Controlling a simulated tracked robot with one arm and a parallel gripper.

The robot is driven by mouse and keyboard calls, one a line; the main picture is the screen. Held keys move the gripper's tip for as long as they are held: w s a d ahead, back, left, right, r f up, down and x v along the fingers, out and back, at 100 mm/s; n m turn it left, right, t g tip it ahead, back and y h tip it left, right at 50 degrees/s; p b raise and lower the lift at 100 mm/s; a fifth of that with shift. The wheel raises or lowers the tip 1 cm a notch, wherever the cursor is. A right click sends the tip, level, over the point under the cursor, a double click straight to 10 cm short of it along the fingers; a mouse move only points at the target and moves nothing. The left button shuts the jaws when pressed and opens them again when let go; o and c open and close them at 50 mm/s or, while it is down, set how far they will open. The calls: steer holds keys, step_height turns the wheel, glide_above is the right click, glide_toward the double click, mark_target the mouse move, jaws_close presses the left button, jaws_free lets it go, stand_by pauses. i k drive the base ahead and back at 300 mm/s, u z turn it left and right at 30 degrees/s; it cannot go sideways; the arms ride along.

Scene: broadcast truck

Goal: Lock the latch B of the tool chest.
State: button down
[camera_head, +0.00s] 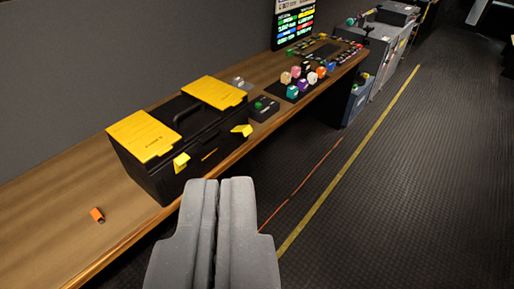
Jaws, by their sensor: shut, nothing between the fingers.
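The tool chest (180,180) is black with yellow lid panels and stands upright on the wooden bench. Two yellow latches show on its front: a left one (181,162) and a right one (242,130). Both seem to stick out from the front face. I cannot read which is marked B. My gripper (222,182) is grey, shut and empty. It shows in front of the chest, lower in the picture, and appears apart from both latches.
An orange object (97,215) lies on the bench (50,235) left of the chest. Several coloured knobs (304,79) and a screen (293,22) are farther back. The floor (400,180) at right is clear.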

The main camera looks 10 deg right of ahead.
mark_target(246, 130)
steer(key=u, duration=0.3)
steer(key=i, duration=1.35)
steer(key=z, duration=0.05)
